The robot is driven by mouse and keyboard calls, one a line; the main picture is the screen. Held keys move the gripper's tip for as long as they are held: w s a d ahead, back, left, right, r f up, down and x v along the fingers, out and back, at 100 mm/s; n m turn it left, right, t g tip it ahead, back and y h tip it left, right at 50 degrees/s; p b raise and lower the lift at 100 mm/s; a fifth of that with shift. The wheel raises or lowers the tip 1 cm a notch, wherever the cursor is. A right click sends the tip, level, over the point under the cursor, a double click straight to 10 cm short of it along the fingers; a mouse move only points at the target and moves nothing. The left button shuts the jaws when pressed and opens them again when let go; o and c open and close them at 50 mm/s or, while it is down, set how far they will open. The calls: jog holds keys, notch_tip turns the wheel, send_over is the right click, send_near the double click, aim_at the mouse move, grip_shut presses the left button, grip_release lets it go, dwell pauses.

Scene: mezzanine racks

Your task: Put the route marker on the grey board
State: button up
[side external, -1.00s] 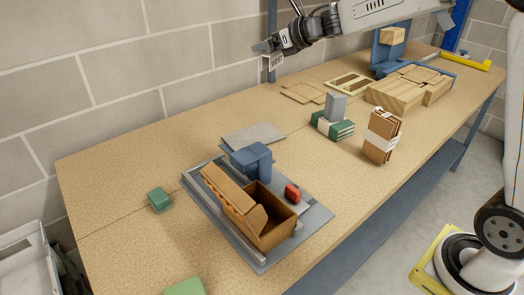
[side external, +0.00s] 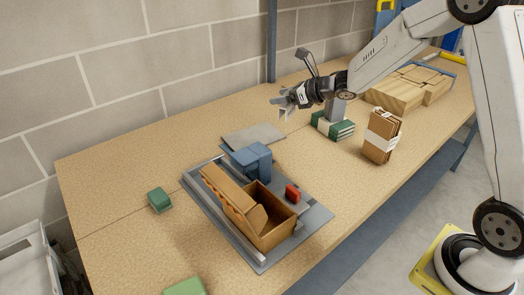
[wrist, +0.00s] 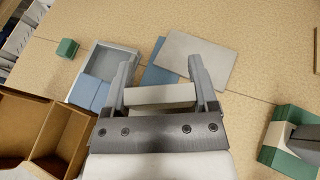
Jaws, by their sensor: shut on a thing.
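My gripper (side external: 282,104) is in the air beyond the right end of the grey board. In the wrist view, my gripper (wrist: 162,72) has its two fingers on either side of a pale block-like piece (wrist: 160,95), which I take to be the route marker; its face is hidden from this angle. The grey board (side external: 262,134) is a thin flat plate lying on the bench behind the blue fixture. In the wrist view the grey board (wrist: 203,61) lies just past the fingertips, its top bare.
A blue fixture (side external: 250,158) and an open brown box (side external: 268,222) stand on a metal tray (side external: 240,246) with a red block (side external: 292,193). Green banded books (side external: 335,128) and a strapped brown bundle (side external: 381,138) stand to the right. A green block (side external: 159,199) lies left.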

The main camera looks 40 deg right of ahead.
aim_at(291, 106)
jog(key=shift+f, duration=1.8)
jog(key=shift+w+d+f, duration=0.2)
jog(key=shift+w+f, duration=1.35)
jog(key=shift+w, duration=0.7)
jog(key=shift+w+d+f, duration=0.15)
jog(key=shift+w+f, duration=1.4)
jog(key=shift+w, duration=0.65)
jog(key=shift+w+d+f, duration=0.2)
jog(key=shift+w+f, duration=1.35)
jog(key=shift+w, duration=0.7)
jog(key=shift+f, duration=0.1)
jog(key=shift+w+f, duration=0.15)
jog(key=shift+w, duration=0.05)
jog(key=shift+f, duration=1.55)
jog(key=shift+f, duration=0.15)
